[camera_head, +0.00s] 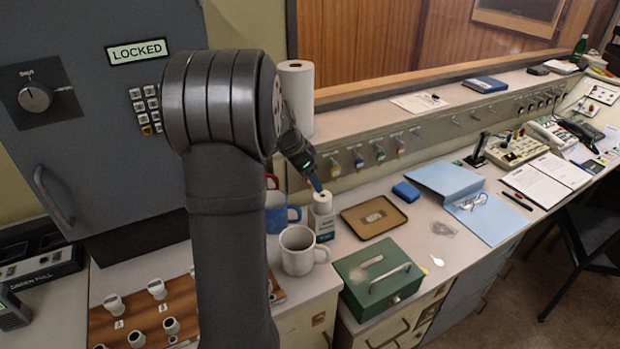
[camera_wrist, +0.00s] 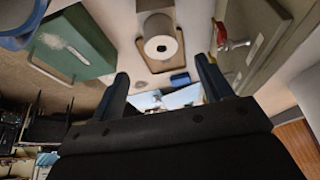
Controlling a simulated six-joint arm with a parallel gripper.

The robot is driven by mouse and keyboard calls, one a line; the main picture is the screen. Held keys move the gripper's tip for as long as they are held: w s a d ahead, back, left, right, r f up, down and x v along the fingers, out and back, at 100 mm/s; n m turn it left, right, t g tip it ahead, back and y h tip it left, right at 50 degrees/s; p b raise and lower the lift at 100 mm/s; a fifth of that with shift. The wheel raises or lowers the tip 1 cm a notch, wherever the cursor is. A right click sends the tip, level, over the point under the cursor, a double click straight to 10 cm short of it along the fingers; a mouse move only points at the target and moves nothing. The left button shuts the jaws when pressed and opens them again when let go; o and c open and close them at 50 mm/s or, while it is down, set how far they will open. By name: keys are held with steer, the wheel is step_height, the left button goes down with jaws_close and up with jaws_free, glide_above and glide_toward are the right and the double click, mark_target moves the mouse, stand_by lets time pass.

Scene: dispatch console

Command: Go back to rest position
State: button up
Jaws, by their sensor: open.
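My gripper (camera_head: 314,180) is at the end of my raised, bent arm, above the console near the left part of the counter. In the head view its tip overlaps the top of a small white cylinder with a label (camera_head: 323,224). In the wrist view my gripper (camera_wrist: 165,86) has its two dark fingers well apart with nothing held between them. The white cylinder (camera_wrist: 158,22) shows beyond the fingertips, its round end with a dark hole facing the camera. I cannot tell whether the gripper touches it.
A grey mug (camera_head: 298,252), a blue mug (camera_head: 277,215) and a paper roll (camera_head: 297,85) stand close by. A green cash box (camera_head: 377,284) and brown tray (camera_head: 357,228) lie to the right. The safe (camera_head: 95,100) reads LOCKED. A blue folder (camera_head: 447,180) lies farther right.

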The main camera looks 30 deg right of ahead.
mark_target(324, 195)
steer(key=shift+f, duration=0.1)
steer(key=x, duration=1.1)
steer(key=shift+d+f, duration=0.2)
steer(key=shift+f, duration=0.05)
steer(key=shift+d, duration=0.1)
steer(key=shift+r, duration=1.7)
steer(key=shift+f, duration=0.1)
